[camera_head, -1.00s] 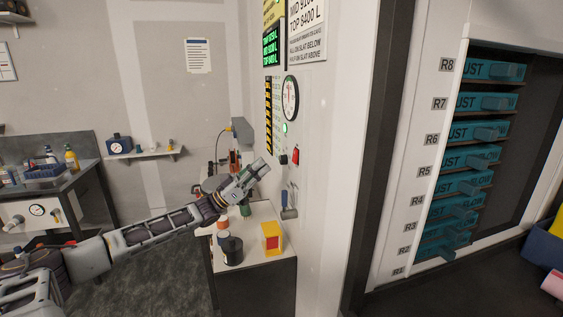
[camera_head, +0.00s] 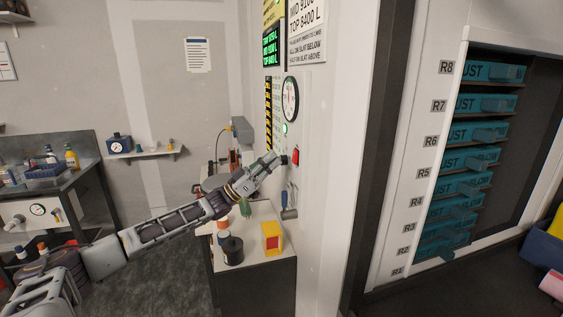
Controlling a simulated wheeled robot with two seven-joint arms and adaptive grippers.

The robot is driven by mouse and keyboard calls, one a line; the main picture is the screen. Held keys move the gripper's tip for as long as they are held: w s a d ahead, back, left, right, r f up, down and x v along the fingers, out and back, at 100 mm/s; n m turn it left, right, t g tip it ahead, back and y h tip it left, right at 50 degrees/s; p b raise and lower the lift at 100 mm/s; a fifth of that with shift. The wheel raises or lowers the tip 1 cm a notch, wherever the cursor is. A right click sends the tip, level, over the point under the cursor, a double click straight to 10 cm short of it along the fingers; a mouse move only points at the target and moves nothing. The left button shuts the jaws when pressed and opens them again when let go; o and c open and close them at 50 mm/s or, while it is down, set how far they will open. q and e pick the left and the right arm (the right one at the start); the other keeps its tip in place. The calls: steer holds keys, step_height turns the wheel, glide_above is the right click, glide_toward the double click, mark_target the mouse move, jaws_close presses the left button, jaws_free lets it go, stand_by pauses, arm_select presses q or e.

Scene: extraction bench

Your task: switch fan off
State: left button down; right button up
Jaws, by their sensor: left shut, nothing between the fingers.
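A wall panel on the white wall carries a lit green lamp (camera_head: 285,128), a small black knob (camera_head: 284,160) and a red switch (camera_head: 296,155). I cannot tell from the picture which control is marked for the fan. My left gripper (camera_head: 275,160) is shut and empty, its tips right beside the black knob, on its left. I cannot tell whether they touch it. My right gripper is not in view.
A round gauge (camera_head: 290,99) sits above the controls and a grey lever (camera_head: 289,206) below them. A small bench under my left arm holds a yellow and red box (camera_head: 271,239) and a black jar (camera_head: 232,250). Teal drawers (camera_head: 486,131) stand to the right.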

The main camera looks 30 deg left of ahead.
mark_target(294, 153)
arm_select(q)
steer(key=shift+w+d+f+p, duration=0.15)
steer(key=shift+w+d+p, duration=0.1)
steer(key=shift+w+d, duration=0.4)
steer(key=shift+w+d+f+p, duration=0.1)
steer(key=shift+w+d+p, duration=0.1)
steer(key=shift+w+d, duration=0.4)
steer(key=shift+w+a, duration=0.1)
steer(key=shift+f, duration=0.1)
steer(key=shift+w+d+f+t+h+b, duration=0.3)
steer(key=shift+t+h+b, duration=0.1)
steer(key=shift+b, duration=0.8)
steer(key=shift+a+r, duration=0.1)
steer(key=shift+r, duration=0.05)
steer(key=shift+s, duration=0.1)
